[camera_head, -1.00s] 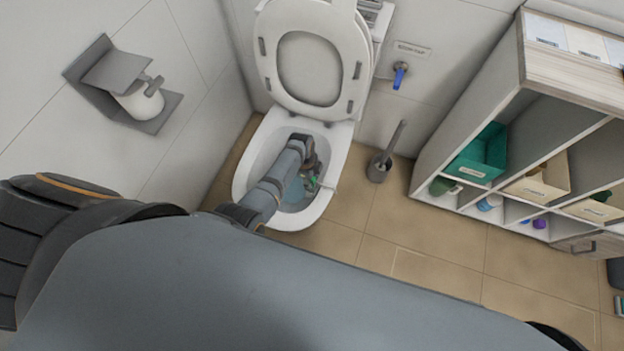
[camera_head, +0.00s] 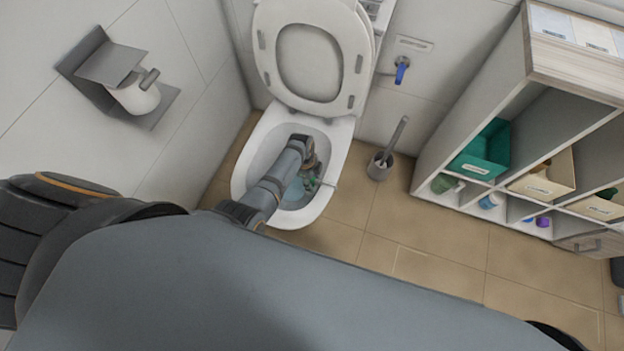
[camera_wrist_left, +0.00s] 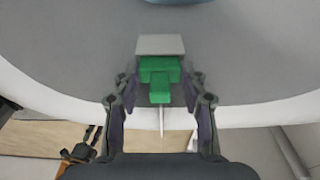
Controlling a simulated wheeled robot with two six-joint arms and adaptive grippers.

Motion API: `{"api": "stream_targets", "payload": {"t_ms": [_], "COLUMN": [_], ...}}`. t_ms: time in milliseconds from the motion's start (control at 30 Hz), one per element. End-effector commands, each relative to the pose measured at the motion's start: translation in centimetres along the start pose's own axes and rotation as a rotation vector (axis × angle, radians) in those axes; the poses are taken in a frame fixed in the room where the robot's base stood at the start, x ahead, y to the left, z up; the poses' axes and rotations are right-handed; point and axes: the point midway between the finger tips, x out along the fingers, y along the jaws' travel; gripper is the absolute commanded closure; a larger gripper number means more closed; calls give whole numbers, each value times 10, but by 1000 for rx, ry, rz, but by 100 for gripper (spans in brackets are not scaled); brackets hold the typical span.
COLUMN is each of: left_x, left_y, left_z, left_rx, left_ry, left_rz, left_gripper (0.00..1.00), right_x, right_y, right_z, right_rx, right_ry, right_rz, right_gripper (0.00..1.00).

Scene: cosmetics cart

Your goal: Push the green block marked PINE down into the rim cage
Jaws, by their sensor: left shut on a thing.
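The green block (camera_wrist_left: 160,72) is between the fingers of my left gripper (camera_wrist_left: 160,88) in the left wrist view; no PINE lettering is readable. A light grey boxy piece (camera_wrist_left: 160,44), perhaps the rim cage, is just beyond the block; whether the block is inside it cannot be told. A thin white strip (camera_wrist_left: 161,122) runs from there over the toilet rim. In the head view my left gripper (camera_head: 309,176) reaches down inside the toilet bowl (camera_head: 253,170), by its right inner wall; the block is small and partly hidden there.
The toilet lid and seat (camera_head: 312,60) stand raised behind the bowl. A toilet brush in its holder (camera_head: 379,166) stands right of the bowl. A shelf unit (camera_head: 470,110) with bins is farther right. A paper holder (camera_head: 115,75) is on the left wall.

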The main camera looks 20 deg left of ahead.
Motion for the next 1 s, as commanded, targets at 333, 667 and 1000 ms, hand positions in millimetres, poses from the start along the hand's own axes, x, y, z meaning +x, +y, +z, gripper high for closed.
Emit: {"api": "stream_targets", "payload": {"t_ms": [333,667,1000], "left_x": [2,-4,-74], "left_y": [0,-1,-1], "left_z": [0,0,1], "left_rx": [0,0,0], "left_ry": [0,0,0], "left_rz": [-1,-4,-5], "left_gripper": [31,31,31], "right_x": [1,1,1], "right_y": [0,0,0], "right_z": [0,0,0], "right_rx": [0,0,0], "right_ry": [0,0,0], "right_rz": [0,0,0], "right_gripper": [60,60,60]}}
